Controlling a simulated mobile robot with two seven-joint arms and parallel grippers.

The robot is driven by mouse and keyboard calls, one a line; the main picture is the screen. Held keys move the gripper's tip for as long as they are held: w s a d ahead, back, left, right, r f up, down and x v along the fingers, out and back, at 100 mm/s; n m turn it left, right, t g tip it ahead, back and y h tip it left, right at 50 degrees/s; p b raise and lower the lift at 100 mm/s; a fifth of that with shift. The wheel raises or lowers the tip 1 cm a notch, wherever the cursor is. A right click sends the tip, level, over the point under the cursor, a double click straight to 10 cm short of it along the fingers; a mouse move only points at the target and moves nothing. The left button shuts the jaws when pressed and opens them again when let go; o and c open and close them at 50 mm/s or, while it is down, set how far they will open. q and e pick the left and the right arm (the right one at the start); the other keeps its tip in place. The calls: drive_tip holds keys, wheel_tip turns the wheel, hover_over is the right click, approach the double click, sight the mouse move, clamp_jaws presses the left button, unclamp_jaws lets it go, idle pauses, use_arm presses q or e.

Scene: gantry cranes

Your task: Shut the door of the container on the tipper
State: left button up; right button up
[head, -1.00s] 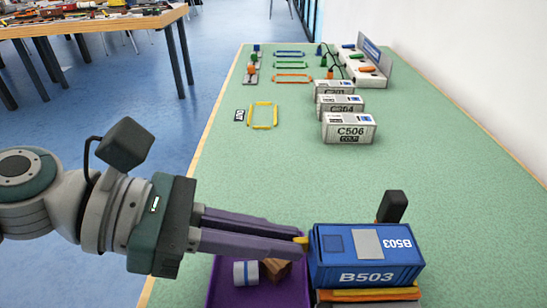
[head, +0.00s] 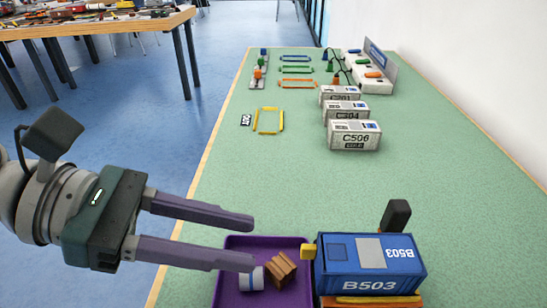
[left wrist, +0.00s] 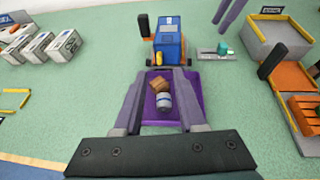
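The blue container (head: 372,263), marked B503, sits on the tipper (head: 372,301) at the front right of the green table. A yellow handle (head: 307,251) sticks out from its left end. In the left wrist view the container (left wrist: 168,38) shows its blue end with the yellow handle (left wrist: 158,57) low on it; the door seems to lie flat against this end. My left gripper (head: 251,242) is open and empty, to the left of the handle and apart from it, above the purple tray.
The purple tray (head: 233,242) below the container's end holds a brown block (head: 282,268) and a white-blue cylinder (head: 251,279). A dark post (head: 395,216) stands behind the container. Grey containers (head: 354,135) stand farther back; the table's middle is clear.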

drive_tip(key=shift+r, duration=0.25)
use_arm(q)
drive_tip(key=v, duration=0.4)
drive_tip(key=shift+a+r, duration=0.1)
drive_tip(key=shift+a, duration=0.15)
drive_tip(key=s+d+r+m+y+p, duration=0.3)
drive_tip(key=s+r+m+y+p, duration=0.25)
drive_tip(key=s+m+p, duration=0.65)
drive_tip(key=s+a+r+m+t+y+p, duration=0.1)
drive_tip(key=a+r+m+t+y+p, duration=0.1)
drive_tip(key=a+r+m+y+p, duration=0.9)
wheel_tip(320, 180, up, 39)
drive_tip(key=n+h+p, duration=0.1)
drive_tip(key=h+p, duration=0.2)
drive_tip(key=p, duration=3.4)
drive_tip(key=shift+a+f+n+p, duration=0.2)
drive_tip(key=shift+a+n+p, duration=0.15)
drive_tip(key=shift+n, duration=0.05)
use_arm(e)
wheel_tip(320, 180, up, 60)
drive_tip(key=shift+r, duration=0.25)
